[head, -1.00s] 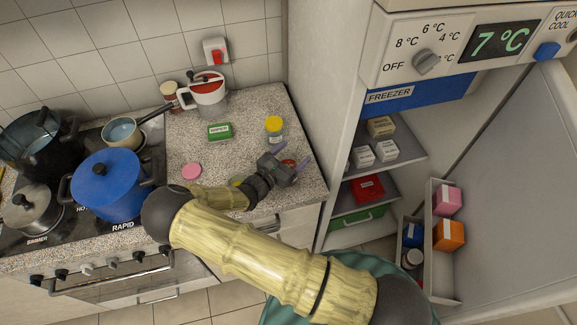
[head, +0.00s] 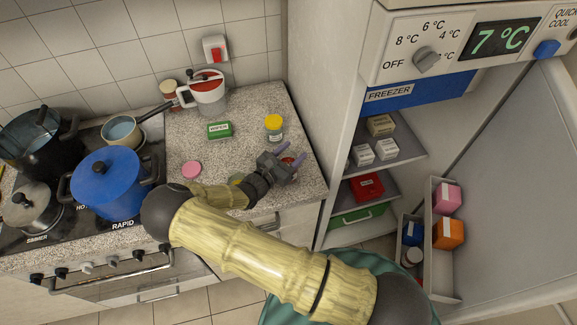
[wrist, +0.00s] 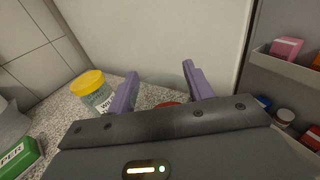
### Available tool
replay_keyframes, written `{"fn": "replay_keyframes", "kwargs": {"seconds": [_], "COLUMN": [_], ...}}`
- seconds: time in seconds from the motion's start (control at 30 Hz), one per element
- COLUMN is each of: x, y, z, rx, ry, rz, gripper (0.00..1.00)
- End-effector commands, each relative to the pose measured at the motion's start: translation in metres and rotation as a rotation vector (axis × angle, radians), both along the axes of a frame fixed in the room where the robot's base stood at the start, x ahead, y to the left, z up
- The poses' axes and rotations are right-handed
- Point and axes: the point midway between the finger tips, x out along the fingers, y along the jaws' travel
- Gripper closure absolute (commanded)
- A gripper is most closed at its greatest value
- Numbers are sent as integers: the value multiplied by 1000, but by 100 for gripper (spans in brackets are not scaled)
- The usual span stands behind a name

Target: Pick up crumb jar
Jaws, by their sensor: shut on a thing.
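A small red-lidded jar (head: 289,160) stands near the right edge of the speckled worktop. It is mostly hidden by my gripper, and its label cannot be read. My gripper (head: 285,164) has its two purple fingers around it and is shut on it. In the wrist view a sliver of the red lid (wrist: 169,103) shows between the fingers (wrist: 160,72), above the dark gripper body. A yellow-lidded jar (head: 274,128) with a pale label stands behind, apart from the fingers. It also shows left of the fingers in the wrist view (wrist: 92,91).
A green box (head: 219,130), a pink round item (head: 191,168) and a white-and-red jug (head: 207,92) stand on the worktop. The stove with a blue pot (head: 103,183) is at left. The open fridge (head: 340,110) rises close on the right.

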Motion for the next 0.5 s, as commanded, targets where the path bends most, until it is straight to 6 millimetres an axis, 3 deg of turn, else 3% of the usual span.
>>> {"fn": "replay_keyframes", "kwargs": {"seconds": [0.27,0.5], "x": [1,0], "y": [1,1], "z": [6,35], "rx": [0,3], "ry": [-3,-5], "rz": [1,0], "gripper": [100,100]}}
